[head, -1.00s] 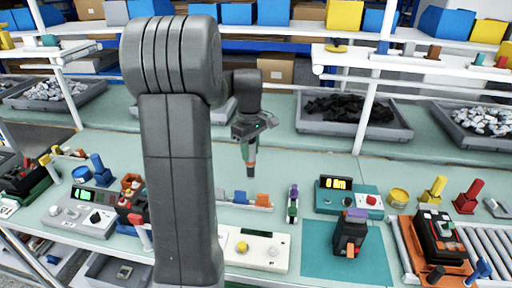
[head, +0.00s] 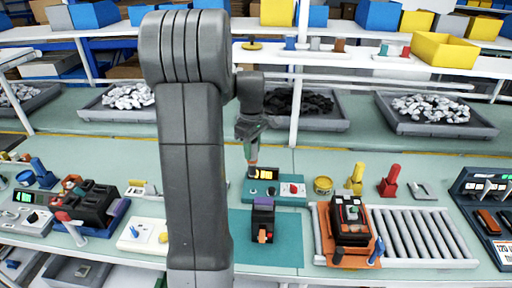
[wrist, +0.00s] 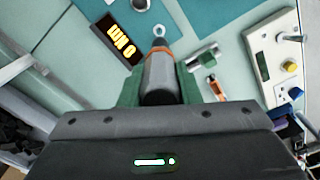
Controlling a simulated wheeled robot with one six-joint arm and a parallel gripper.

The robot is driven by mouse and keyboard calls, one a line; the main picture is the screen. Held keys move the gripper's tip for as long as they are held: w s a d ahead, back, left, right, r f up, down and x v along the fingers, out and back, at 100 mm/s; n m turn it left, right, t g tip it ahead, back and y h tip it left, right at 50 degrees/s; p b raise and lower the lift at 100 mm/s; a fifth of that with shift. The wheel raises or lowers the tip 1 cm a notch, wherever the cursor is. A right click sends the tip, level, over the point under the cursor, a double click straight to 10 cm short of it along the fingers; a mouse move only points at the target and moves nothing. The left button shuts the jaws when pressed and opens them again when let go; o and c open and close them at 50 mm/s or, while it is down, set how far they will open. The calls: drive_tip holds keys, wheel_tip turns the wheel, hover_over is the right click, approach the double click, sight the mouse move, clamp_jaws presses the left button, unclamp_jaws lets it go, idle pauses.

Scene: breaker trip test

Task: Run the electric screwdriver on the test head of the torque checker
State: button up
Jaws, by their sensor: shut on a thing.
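My gripper (head: 250,140) is shut on the electric screwdriver (head: 252,157), which hangs tip down. In the wrist view the screwdriver (wrist: 160,72) has a grey body and an orange ring. The torque checker (head: 285,199) is a teal box with a lit orange display, knobs and a red button, on the bench. In the head view the screwdriver overlaps the checker's left rear part; I cannot tell whether the tip touches anything. In the wrist view the checker's display (wrist: 117,38) lies left of the tip. I cannot clearly make out the test head.
A black breaker (head: 263,222) stands on a teal mat (head: 285,250) in front of the checker. Another breaker (head: 350,222) sits on an orange plate by a roller conveyor (head: 425,235). A yellow tin (head: 322,186) is right of the checker. My arm hides part of the bench.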

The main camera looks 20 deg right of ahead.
sight(253, 167)
drive_tip(key=shift+s+d, duration=0.1)
drive_tip(key=shift+d, duration=0.05)
idle(0.4)
drive_tip(key=shift+f+b, duration=1.85)
drive_tip(key=shift+f, duration=1.45)
drive_tip(key=shift+f, duration=0.7)
idle(0.5)
drive_tip(key=shift+r, duration=0.1)
drive_tip(key=shift+r+p, duration=2.3)
drive_tip(key=shift+r, duration=0.7)
